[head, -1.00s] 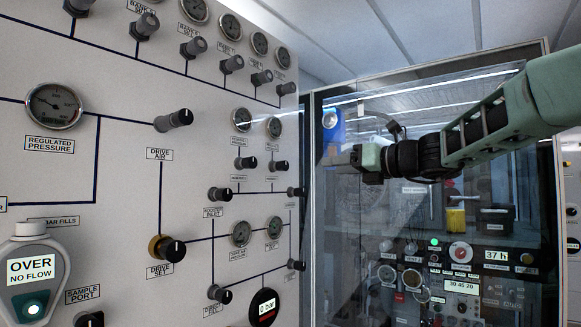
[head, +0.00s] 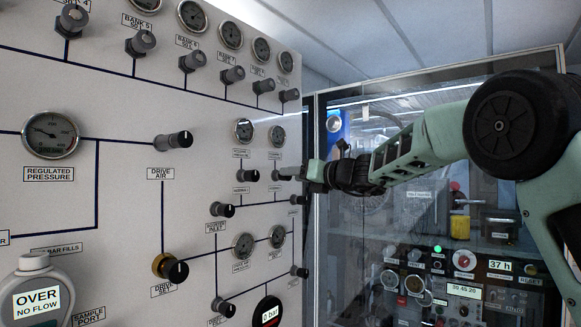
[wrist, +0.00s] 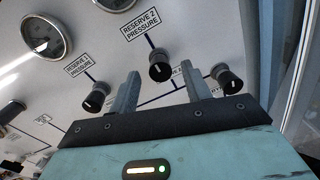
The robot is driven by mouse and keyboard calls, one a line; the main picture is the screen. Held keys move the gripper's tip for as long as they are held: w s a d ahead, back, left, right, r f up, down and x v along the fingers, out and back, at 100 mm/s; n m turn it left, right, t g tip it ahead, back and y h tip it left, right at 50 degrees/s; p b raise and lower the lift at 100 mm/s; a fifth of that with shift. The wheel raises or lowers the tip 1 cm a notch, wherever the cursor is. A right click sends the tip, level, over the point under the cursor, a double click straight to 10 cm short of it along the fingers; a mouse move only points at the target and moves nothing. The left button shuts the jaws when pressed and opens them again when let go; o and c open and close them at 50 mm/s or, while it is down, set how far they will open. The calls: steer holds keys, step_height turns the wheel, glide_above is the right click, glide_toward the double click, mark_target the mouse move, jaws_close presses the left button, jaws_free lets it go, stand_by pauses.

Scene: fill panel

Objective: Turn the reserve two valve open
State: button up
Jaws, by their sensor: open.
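The reserve two valve is a black knob (wrist: 160,66) with a white pointer line, below the "RESERVE 2 PRESSURE" label (wrist: 141,25) in the wrist view. My gripper (wrist: 160,72) is open, with one finger on each side of the knob in that picture. The fingertips look close to the knob; I cannot tell whether they touch it. In the head view my gripper (head: 295,174) is at the panel under the reserve two gauge (head: 277,136), and mostly hides the knob there.
The reserve one knob (wrist: 97,97) sits to the left in the wrist view, and another black knob (wrist: 230,80) close by on the right. In the head view a glass-fronted cabinet (head: 440,120) stands right of the panel (head: 120,110), behind my arm.

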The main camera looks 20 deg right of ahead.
steer(key=shift+p+x, duration=0.35)
steer(key=shift+x, duration=0.85)
steer(key=c, duration=1)
steer(key=shift+f+n+b, duration=0.15)
steer(key=shift+n+b, duration=0.15)
steer(key=shift+b, duration=0.25)
